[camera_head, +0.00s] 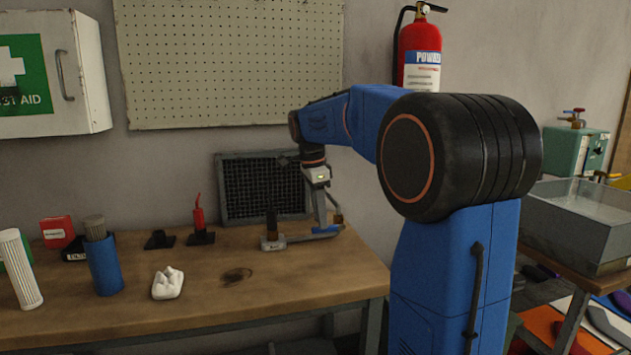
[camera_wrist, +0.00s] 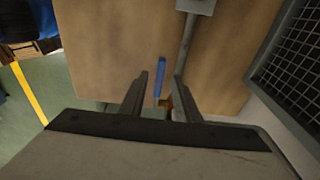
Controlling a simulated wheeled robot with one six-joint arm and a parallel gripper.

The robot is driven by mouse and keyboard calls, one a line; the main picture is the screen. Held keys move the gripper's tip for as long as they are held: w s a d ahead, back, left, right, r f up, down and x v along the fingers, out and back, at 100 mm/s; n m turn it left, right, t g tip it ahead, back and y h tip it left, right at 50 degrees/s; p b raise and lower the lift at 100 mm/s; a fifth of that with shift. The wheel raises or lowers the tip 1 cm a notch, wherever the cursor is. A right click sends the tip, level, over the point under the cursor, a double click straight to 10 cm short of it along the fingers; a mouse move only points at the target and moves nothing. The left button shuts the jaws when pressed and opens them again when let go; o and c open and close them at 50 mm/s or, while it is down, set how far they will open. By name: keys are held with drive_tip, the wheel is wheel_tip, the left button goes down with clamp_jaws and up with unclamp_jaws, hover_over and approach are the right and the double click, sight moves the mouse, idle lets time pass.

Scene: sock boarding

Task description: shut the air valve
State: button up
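The air valve has a blue lever (camera_head: 327,229) at the right end of a grey pipe (camera_head: 300,238) on the workbench. A small brass part (camera_head: 338,218) shows beside it. In the wrist view the blue lever (camera_wrist: 160,77) points roughly along the pipe (camera_wrist: 187,40), slightly to its left. My gripper (camera_head: 321,208) points down over the lever. In the wrist view my gripper (camera_wrist: 160,84) has its fingers apart, with the lever showing between them and gaps on both sides. The valve body is mostly hidden by the fingers.
A black mesh panel (camera_head: 262,187) stands against the wall just behind. The bench's front middle is mostly clear. A grey bin (camera_head: 575,235) stands right.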

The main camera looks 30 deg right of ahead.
wheel_tip(320, 180, up, 15)
drive_tip(key=a, duration=0.2)
drive_tip(key=shift+w, duration=0.25)
idle(0.4)
drive_tip(key=s+a+f+n+t, duration=0.1)
drive_tip(key=s+a+f+n, duration=0.3)
drive_tip(key=s+f+n, duration=0.3)
drive_tip(key=s+a+f+n+t+y, duration=0.1)
drive_tip(key=s+a+f+n+t, duration=0.1)
drive_tip(key=s+a+f+n, duration=0.2)
drive_tip(key=s+a+f+n+t, duration=0.2)
drive_tip(key=s+a+f+n, duration=0.3)
drive_tip(key=s+f+n, duration=0.5)
drive_tip(key=s+f, duration=0.8)
drive_tip(key=s, duration=0.2)
